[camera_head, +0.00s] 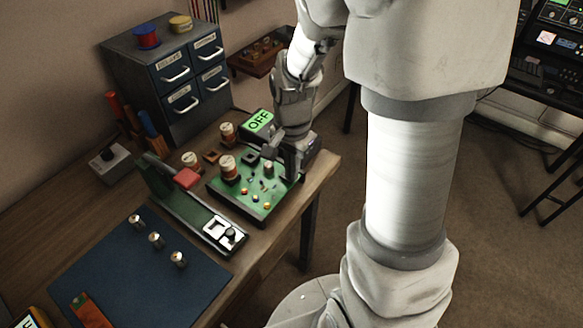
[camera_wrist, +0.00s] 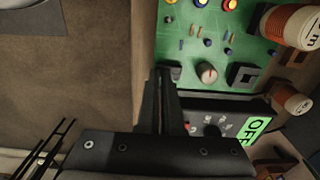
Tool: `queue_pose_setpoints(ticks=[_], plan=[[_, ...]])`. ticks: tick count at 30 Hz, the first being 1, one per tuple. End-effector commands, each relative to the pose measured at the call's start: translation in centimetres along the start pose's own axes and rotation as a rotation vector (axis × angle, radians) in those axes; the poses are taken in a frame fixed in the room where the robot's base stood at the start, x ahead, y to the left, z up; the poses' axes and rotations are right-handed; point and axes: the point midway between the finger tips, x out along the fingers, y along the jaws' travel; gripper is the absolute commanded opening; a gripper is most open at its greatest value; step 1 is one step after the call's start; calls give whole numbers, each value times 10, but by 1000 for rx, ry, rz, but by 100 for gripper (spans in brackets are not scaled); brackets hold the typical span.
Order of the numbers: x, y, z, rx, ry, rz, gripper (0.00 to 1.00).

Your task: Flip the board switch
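The green circuit board (camera_head: 226,190) lies on the bench and carries coils, a round knob and small coloured parts. In the wrist view the board (camera_wrist: 240,40) shows the knob (camera_wrist: 207,72) between a square black part (camera_wrist: 246,76) and a smaller black part (camera_wrist: 174,70). I cannot tell for sure which part is the switch. A box beside the board has a green display (camera_head: 259,121) reading OFF. My gripper (camera_head: 291,172) points down at the board's right edge. In the wrist view its fingers (camera_wrist: 161,76) are together, empty, close beside the smaller black part; contact is unclear.
A green device with a red block (camera_head: 187,178) stands left of the board. A blue mat (camera_head: 140,268) holds three small knobs. A drawer cabinet (camera_head: 170,75) stands behind. Copper coils (camera_wrist: 292,26) rise from the board near my gripper. The bench's right edge is close.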

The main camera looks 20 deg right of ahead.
Motion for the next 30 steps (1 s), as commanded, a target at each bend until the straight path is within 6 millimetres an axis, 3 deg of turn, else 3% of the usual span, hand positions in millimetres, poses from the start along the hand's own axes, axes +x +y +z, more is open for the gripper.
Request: queue_pose_setpoints(ticks=[1, 3, 30], plan=[[12, 8, 3, 2, -13, 23, 0], [13, 8, 3, 2, -13, 23, 0], [6, -13, 5, -1, -13, 13, 0]])
